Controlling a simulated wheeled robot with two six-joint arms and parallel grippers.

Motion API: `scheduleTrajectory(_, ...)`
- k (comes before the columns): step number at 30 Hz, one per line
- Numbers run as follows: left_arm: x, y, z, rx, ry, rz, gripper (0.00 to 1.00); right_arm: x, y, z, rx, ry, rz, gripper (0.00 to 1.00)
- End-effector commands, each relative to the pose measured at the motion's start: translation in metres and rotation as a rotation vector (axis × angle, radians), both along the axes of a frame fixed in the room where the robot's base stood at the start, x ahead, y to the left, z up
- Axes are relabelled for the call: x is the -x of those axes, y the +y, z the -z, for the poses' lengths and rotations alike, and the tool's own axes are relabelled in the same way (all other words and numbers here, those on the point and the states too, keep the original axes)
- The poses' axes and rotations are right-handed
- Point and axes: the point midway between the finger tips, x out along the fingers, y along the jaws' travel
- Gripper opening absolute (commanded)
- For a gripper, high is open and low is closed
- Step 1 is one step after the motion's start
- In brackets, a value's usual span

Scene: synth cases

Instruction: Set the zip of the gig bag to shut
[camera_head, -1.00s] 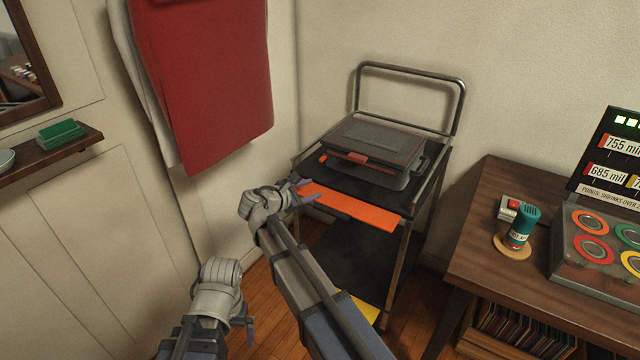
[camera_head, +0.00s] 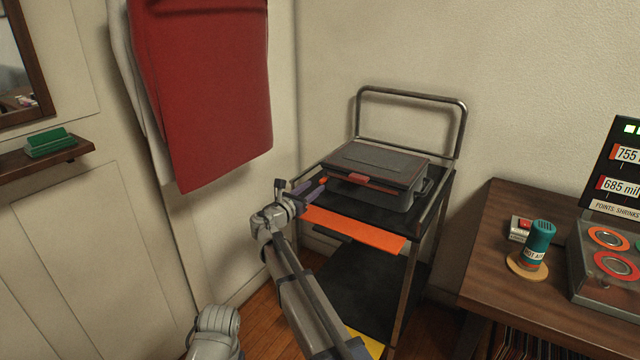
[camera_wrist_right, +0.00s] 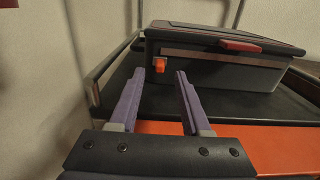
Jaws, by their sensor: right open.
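The gig bag (camera_head: 375,163) is a dark grey, boxy case lying flat on the cart's top shelf, its lid down. A red tab (camera_head: 358,177) sits on its front edge; it also shows in the right wrist view (camera_wrist_right: 240,46). A small orange pull (camera_wrist_right: 159,65), probably the zip's, is at the left end of the front seam. My right gripper (camera_head: 309,189) is just in front of that end. In the right wrist view its purple fingers (camera_wrist_right: 160,74) are open and empty, with the orange pull just beyond the gap between their tips. My left gripper is out of view; only a grey arm part shows.
The metal cart (camera_head: 440,200) has an orange strip (camera_head: 355,230) along its front and a rail behind the bag. A wooden table (camera_head: 490,250) with a teal canister (camera_head: 540,236) stands to the right. A red cloth (camera_head: 205,100) hangs at left.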

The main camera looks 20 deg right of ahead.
Motion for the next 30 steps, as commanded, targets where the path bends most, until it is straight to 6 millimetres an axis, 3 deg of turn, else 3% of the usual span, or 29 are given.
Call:
scheduleTrajectory(9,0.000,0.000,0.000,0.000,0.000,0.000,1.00,-0.030,-0.035,0.000,-0.001,0.000,0.001,0.47)
scheduleTrajectory(18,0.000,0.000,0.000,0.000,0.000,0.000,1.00,-0.031,-0.038,0.000,-0.001,0.000,0.000,0.46)
scheduleTrajectory(30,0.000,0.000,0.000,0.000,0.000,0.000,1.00,-0.031,-0.037,0.000,-0.001,0.000,0.000,0.01)
